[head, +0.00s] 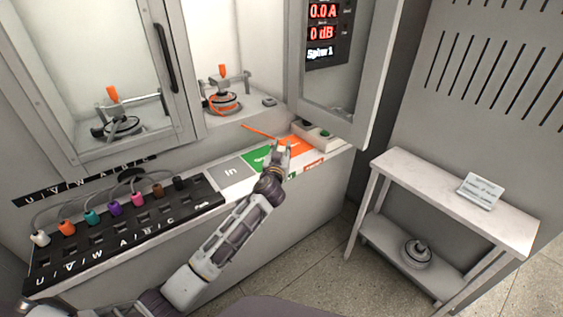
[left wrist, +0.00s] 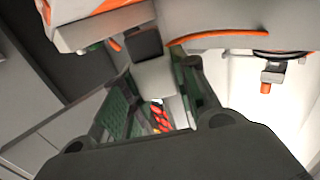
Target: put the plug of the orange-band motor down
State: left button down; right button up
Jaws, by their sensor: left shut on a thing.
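The orange-band motor (head: 226,104) sits under an orange-handled clamp (head: 222,72) in the open right bay of the cabinet. An orange cable (head: 262,132) runs toward my left gripper (head: 279,149); it also shows in the left wrist view (left wrist: 220,36). My left gripper is shut on the plug (left wrist: 155,82), a grey block with a dark end between the green-lined fingers. In the head view the gripper is over the orange part (head: 298,148) of the ledge's coloured strip; contact with the surface cannot be told. My right gripper is out of view.
Left of the gripper are a green field (head: 258,158) and a grey "In" field (head: 232,171). A button box (head: 313,131) is close on the right, below an open door (head: 358,75). A black panel (head: 120,225) with coloured plugs fills the ledge's left. A side table (head: 450,200) stands right.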

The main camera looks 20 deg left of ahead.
pick_arm(q)
jog(key=shift+f, duration=0.25)
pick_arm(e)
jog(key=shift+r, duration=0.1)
pick_arm(q)
jog(key=shift+f, duration=0.65)
notch_tip(320, 180, down, 2)
jog(key=shift+f+b, duration=0.15)
jog(key=shift+b, duration=0.45)
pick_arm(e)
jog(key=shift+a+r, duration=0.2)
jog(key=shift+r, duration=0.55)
pick_arm(q)
jog(key=shift+f, duration=0.15)
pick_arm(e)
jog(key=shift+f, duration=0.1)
